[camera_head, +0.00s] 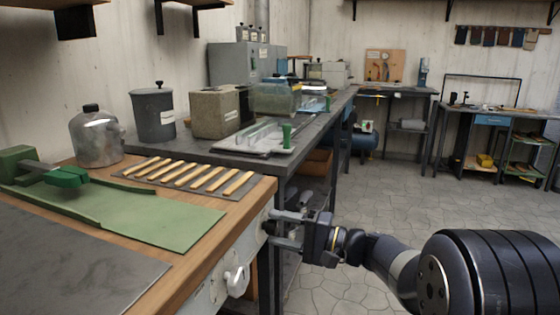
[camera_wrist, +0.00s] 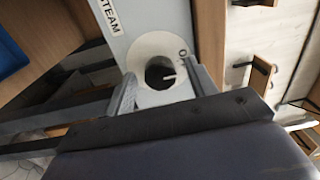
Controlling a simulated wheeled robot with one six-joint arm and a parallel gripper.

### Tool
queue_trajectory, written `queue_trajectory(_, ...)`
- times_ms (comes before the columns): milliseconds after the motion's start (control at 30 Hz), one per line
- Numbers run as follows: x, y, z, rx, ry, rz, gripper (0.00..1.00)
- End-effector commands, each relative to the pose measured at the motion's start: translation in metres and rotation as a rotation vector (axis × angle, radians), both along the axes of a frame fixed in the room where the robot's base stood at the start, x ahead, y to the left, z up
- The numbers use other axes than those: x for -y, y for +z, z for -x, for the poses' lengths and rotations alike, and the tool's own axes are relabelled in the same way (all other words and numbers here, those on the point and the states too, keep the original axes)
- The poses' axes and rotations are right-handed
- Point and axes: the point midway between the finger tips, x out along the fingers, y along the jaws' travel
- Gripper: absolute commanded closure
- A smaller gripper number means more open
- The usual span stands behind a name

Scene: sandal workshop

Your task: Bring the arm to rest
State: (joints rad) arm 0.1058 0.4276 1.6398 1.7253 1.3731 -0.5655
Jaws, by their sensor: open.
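My gripper (camera_head: 276,229) is at the right front side of the wooden bench, reaching in from the right. Its two fingers are apart, one above the other in the head view. In the wrist view my gripper (camera_wrist: 163,88) has its fingers on either side of a round dial (camera_wrist: 145,97) with a dark centre and a pale mark. The dial sits on a light panel (camera_wrist: 122,22) labelled "STEAM". Whether the fingers touch the dial cannot be told. My arm is stretched out low and to the right.
The wooden bench (camera_head: 262,190) carries a green mat (camera_head: 165,226), wooden strips (camera_head: 187,175) and a metal canister (camera_head: 96,136). Open tiled floor (camera_head: 400,200) lies to the right.

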Motion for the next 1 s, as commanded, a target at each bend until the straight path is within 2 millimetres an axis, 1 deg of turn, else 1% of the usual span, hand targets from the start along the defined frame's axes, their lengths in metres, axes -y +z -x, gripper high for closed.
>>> queue_trajectory(33,0.0000,0.0046,-0.0001,-0.026,0.000,-0.008,0.46)
queue_trajectory(1000,0.0000,0.0046,0.0007,-0.462,0.000,-0.167,0.46)
